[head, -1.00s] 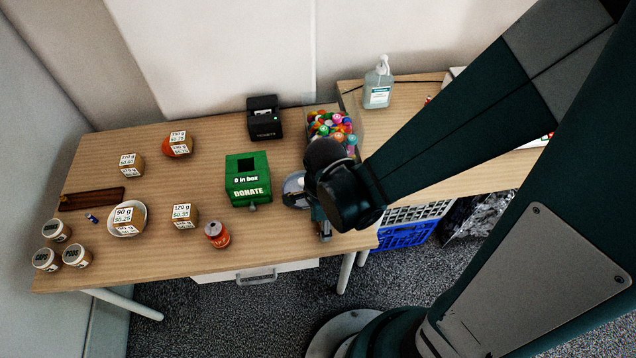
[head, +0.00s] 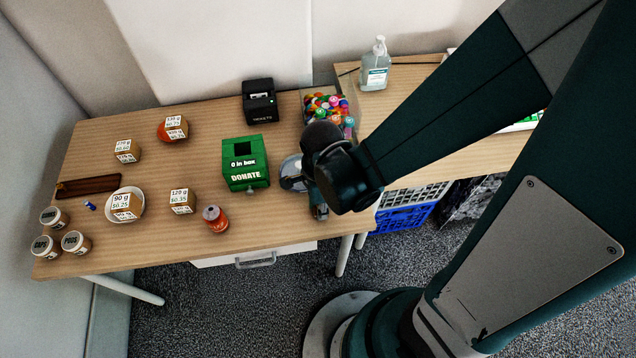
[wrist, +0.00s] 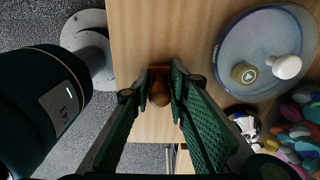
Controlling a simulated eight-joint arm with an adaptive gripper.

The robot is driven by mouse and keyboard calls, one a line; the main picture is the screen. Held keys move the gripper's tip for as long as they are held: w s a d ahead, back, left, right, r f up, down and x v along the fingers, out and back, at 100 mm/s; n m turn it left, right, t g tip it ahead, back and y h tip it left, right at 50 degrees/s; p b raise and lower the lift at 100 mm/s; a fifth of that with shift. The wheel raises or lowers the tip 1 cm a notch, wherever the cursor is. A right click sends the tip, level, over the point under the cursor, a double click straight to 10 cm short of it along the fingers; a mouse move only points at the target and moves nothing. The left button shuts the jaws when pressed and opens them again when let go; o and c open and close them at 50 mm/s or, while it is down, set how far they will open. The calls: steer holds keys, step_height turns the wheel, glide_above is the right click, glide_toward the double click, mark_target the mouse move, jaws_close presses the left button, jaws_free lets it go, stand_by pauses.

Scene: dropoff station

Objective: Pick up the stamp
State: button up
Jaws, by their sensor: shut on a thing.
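The stamp (wrist: 159,94), a small brown wooden piece with a rounded handle, is between my fingers in the wrist view. My gripper (wrist: 159,74) is shut on it, with one green finger at each side. It is over the wooden table near the table's edge; I cannot tell whether the stamp touches the tabletop. In the head view my gripper (head: 320,208) is mostly hidden under my dark wrist, at the right end of the main table, and the stamp is hidden there.
A round bluish dish (wrist: 229,62) with a white knobbed piece (wrist: 287,67) and an olive-gold disc (wrist: 244,73) lies beside my gripper. A green donation box (head: 245,163), red jar (head: 215,218) and bin of colourful pieces (head: 328,108) stand nearby. Bare table lies along the front.

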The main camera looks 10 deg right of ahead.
steer(key=shift+r, duration=0.2)
steer(key=shift+r+p, duration=1.95)
steer(key=shift+r, duration=2.85)
